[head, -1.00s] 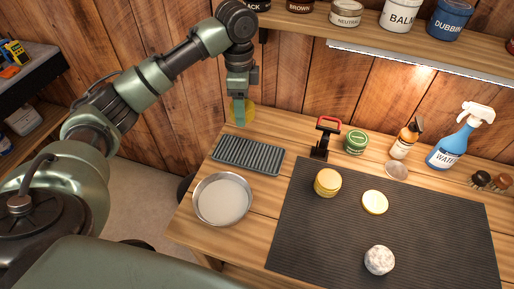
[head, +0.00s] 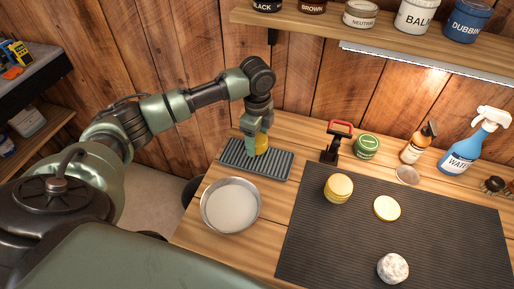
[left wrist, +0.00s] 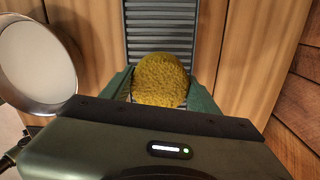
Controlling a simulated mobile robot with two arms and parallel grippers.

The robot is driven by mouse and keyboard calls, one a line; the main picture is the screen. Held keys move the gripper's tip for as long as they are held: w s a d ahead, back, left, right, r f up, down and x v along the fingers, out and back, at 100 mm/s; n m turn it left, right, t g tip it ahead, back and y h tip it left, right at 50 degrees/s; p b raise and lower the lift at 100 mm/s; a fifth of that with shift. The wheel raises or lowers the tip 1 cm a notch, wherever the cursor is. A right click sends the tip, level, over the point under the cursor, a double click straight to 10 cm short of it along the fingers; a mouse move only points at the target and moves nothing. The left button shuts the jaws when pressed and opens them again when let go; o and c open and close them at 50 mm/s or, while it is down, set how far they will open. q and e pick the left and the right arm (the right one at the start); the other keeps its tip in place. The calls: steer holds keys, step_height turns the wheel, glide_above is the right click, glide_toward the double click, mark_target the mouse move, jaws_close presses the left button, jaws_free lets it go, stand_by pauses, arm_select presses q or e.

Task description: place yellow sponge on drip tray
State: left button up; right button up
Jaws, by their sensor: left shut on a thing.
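The yellow sponge (head: 262,144) is round and held in my left gripper (head: 256,147), over the back part of the drip tray. In the left wrist view the sponge (left wrist: 160,80) sits between the two green fingers, in front of the tray. The drip tray (head: 272,168) is a grey ribbed rectangle at the back left of the bench; its ribs also show in the left wrist view (left wrist: 160,30). I cannot tell whether the sponge touches the tray. My right gripper is not in view.
A round metal pan (head: 231,206) stands just in front of the tray. A red-handled tool (head: 333,143) and a green tin (head: 366,146) stand right of the tray.

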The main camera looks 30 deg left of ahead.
mark_target(257, 157)
arm_select(q)
steer(key=shift+f+p, duration=0.3)
steer(key=shift+f, duration=2.15)
steer(key=o, duration=1.3)
steer(key=shift+f, duration=0.15)
steer(key=shift+r, duration=0.5)
step_height(257, 157, up, 11)
steer(key=shift+r+b, duration=0.2)
steer(key=shift+b, duration=0.6)
